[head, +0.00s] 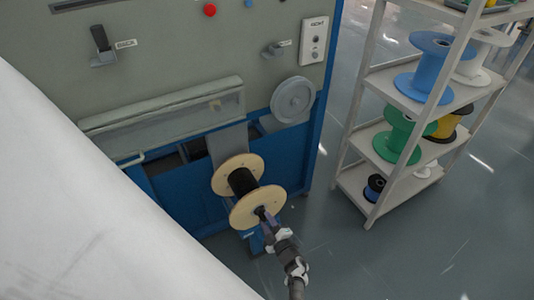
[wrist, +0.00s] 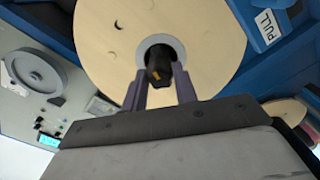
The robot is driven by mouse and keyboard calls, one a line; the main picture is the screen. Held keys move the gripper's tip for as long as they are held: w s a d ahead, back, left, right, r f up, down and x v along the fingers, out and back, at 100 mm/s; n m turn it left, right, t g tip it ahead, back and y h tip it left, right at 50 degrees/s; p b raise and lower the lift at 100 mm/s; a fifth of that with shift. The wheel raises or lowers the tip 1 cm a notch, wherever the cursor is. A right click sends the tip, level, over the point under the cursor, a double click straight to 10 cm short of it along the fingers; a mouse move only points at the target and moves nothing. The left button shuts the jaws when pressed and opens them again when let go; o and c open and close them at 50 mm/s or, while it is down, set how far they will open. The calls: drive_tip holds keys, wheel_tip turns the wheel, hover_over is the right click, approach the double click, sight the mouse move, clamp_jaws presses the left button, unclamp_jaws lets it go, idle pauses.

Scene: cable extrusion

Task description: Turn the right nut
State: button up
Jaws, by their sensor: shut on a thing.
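A wooden cable spool (head: 256,208) with black cable (head: 242,182) is mounted on the blue machine. Its near flange (wrist: 195,30) fills the upper wrist view, with a grey ring round the hub. A black nut (wrist: 159,66) with a small orange mark sits at that hub. My gripper (wrist: 161,82) has one finger on each side of the nut and is shut on it. In the head view my gripper (head: 266,218) reaches the spool's near end from below right, and the nut is hard to make out there.
The grey and blue machine front (head: 190,60) stands behind the spool, with a round grey wheel (head: 293,100) at upper right. A shelf rack (head: 375,75) with several coloured spools stands at right. The floor (head: 400,250) between is clear.

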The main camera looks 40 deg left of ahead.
drive_tip(key=n+p, duration=0.5)
drive_tip(key=n, duration=2.8)
idle(0.5)
idle(0.5)
drive_tip(key=o, duration=1)
drive_tip(key=shift+r, duration=0.1)
drive_tip(key=shift+c, duration=0.2)
drive_tip(key=shift+s, duration=0.1)
